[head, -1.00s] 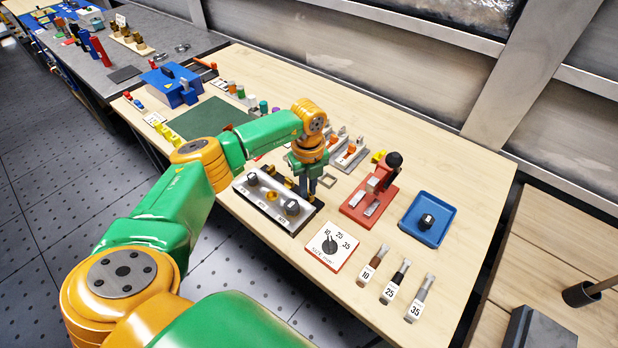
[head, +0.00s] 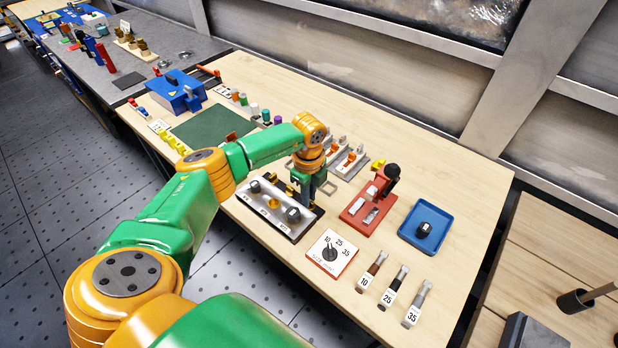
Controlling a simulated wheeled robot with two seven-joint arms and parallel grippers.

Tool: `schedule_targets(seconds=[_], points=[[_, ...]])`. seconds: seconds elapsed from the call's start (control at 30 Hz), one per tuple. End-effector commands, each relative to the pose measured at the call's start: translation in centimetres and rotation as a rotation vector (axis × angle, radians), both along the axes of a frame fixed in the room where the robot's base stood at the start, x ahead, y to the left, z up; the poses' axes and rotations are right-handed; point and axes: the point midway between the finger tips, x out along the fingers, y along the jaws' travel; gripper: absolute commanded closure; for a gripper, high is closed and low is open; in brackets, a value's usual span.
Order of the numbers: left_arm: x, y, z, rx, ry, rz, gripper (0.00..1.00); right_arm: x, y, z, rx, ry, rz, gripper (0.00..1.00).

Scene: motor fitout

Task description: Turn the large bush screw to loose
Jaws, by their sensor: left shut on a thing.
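A silver plate on a black base (head: 262,210) lies near the table's front edge. It carries dark knobs (head: 254,187) and (head: 293,214), with a brass round part (head: 273,203) between them. Small labels beside them are too blurred to read. My left gripper (head: 306,203) points down at the plate's far right side, just behind the right-hand knob. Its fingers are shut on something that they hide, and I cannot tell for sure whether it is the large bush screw. Brass and black parts (head: 290,190) stand beside the fingers. My right gripper is out of view.
A dial card (head: 346,266) marked 10, 25, 35 lies to the right, with labelled tools (head: 388,289) beyond it. A red fixture (head: 355,212) and a blue tray (head: 409,236) stand further right. A green mat (head: 190,128) lies left, behind my arm.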

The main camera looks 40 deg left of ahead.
Motion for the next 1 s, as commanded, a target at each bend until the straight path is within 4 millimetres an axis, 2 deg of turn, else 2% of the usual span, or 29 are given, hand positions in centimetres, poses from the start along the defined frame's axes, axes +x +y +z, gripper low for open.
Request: schedule_targets(seconds=[0.3,0.33,0.4,0.43,0.73,1.0], points=[[0.1,0.1,0.1,0.003,-0.004,0.004,1.0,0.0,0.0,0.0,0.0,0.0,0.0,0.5],[0.1,0.1,0.1,0.003,-0.004,0.004,0.78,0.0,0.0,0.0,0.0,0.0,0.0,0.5],[0.1,0.1,0.1,0.002,-0.004,0.003,0.59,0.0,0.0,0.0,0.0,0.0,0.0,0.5],[0.1,0.1,0.1,0.002,-0.003,0.003,0.56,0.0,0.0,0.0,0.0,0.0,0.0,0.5],[0.1,0.1,0.3,0.001,-0.003,0.001,0.56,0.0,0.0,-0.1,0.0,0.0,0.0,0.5],[0.2,0.1,5.5,0.001,-0.007,0.001,0.56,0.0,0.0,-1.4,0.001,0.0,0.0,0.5]])
